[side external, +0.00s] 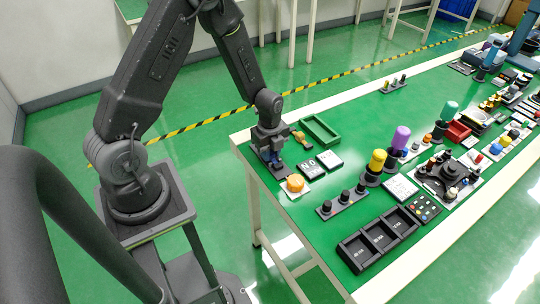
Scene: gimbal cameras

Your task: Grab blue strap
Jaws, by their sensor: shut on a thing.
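My gripper (270,150) points down at the left corner of the green table (310,217). It is shut on a small blue thing, which I take to be the blue strap (275,158). Only a little blue shows between and below the fingers, and the fingers hide most of it. It is low over a dark flat piece (275,170) at the table edge. I cannot tell whether the strap touches that piece.
Close by are a yellow-orange piece (299,137), a green tray (320,130), two labelled cards (329,160) and an orange round knob (295,183). A black compartment tray (379,240) and upright coloured cylinders (377,160) stand further right.

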